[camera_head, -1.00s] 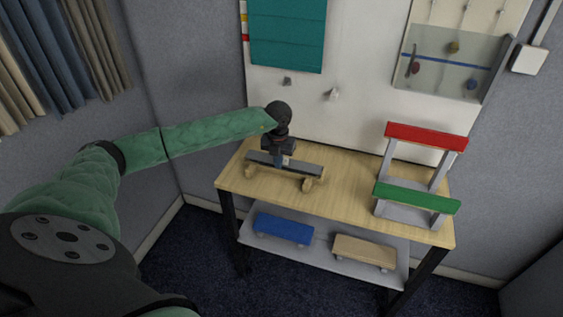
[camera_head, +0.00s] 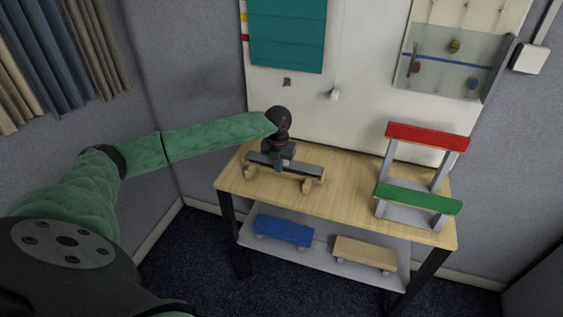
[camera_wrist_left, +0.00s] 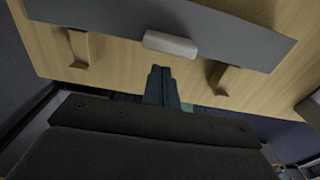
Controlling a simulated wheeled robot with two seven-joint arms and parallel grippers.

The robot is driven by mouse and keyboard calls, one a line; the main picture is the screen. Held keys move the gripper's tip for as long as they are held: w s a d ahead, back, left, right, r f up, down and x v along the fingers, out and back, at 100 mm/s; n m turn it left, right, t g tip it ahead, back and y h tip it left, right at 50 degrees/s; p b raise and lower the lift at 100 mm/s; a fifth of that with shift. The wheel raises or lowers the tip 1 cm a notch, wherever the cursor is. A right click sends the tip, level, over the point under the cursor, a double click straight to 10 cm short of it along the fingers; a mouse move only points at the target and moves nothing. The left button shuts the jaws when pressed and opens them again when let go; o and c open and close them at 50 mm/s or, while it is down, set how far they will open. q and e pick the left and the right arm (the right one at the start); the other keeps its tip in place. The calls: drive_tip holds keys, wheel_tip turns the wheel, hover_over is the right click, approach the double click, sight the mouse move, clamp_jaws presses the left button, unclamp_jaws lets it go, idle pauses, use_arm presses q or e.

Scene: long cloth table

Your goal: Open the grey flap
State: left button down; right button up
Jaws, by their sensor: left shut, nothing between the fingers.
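The grey flap (camera_head: 308,171) is a long flat board on light wooden supports, on the left part of the wooden table top. In the left wrist view the flap (camera_wrist_left: 245,38) spans the top, with a pale rounded handle (camera_wrist_left: 170,44) at its near edge. My left gripper (camera_head: 277,168) is over the front of the flap and hides the handle in the head view. In the left wrist view the shut, empty fingertips (camera_wrist_left: 163,72) point at the handle, with a small gap in the picture. Whether they touch it I cannot tell. My right gripper is not in view.
A stand with a red board (camera_head: 428,136) and a green board (camera_head: 418,198) is on the table's right. A blue board (camera_head: 283,230) and a wooden board (camera_head: 364,253) lie on the lower shelf. The white wall panel (camera_head: 360,100) rises behind the table.

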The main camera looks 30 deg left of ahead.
use_arm(q)
drive_tip(key=shift+w+a+b, duration=0.15)
drive_tip(key=shift+w+b, duration=0.15)
drive_tip(key=shift+w, duration=0.25)
drive_tip(key=shift+w+a+b, duration=0.15)
drive_tip(key=shift+w+b, duration=0.1)
drive_tip(key=shift+w, duration=0.25)
